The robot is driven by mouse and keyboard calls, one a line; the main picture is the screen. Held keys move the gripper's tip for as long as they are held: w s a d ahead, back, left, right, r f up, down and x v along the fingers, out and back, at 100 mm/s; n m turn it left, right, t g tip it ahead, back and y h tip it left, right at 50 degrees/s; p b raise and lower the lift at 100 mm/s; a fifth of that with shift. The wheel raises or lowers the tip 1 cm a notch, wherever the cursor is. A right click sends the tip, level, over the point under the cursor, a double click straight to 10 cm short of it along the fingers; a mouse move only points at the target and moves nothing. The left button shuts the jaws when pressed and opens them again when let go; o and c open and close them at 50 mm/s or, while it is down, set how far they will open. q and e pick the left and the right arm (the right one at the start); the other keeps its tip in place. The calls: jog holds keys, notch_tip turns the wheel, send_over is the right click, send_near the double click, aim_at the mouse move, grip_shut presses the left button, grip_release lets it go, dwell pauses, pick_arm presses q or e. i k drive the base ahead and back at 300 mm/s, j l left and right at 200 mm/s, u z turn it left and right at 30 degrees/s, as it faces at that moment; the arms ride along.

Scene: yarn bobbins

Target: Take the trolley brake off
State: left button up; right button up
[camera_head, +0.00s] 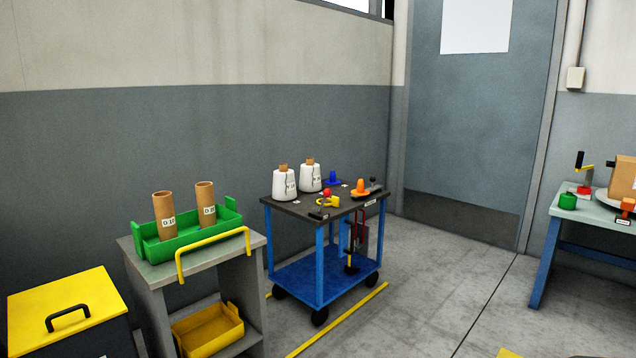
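The trolley (297,209) stands in the middle of the head view, with a dark top, blue legs, a blue lower shelf (300,278) and black wheels. On its right side, below the top, hangs a red and dark upright part (361,228). Below that is a small black part with yellow on it (351,266), near the lower shelf. A red ball knob (327,192) shows on the top near a yellow piece. I cannot tell which of these is the brake or how it is set. Neither of my grippers is in view.
Two white bobbins (284,185), a blue cone (333,178) and an orange cone (361,187) stand on the trolley. A grey stand with a green tray (150,252) is at left. A yellow floor line (340,318) runs by the trolley. Floor to the right is clear before a workbench (590,218).

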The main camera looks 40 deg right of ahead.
aim_at(327, 192)
jog(key=i+l+z, duration=0.3)
jog(key=l, duration=0.5)
jog(key=i+l+z, duration=0.25)
jog(key=i+l, duration=0.25)
jog(key=l, duration=0.15)
jog(key=i+l+z, duration=0.3)
jog(key=i+l, duration=0.15)
jog(key=l, duration=0.2)
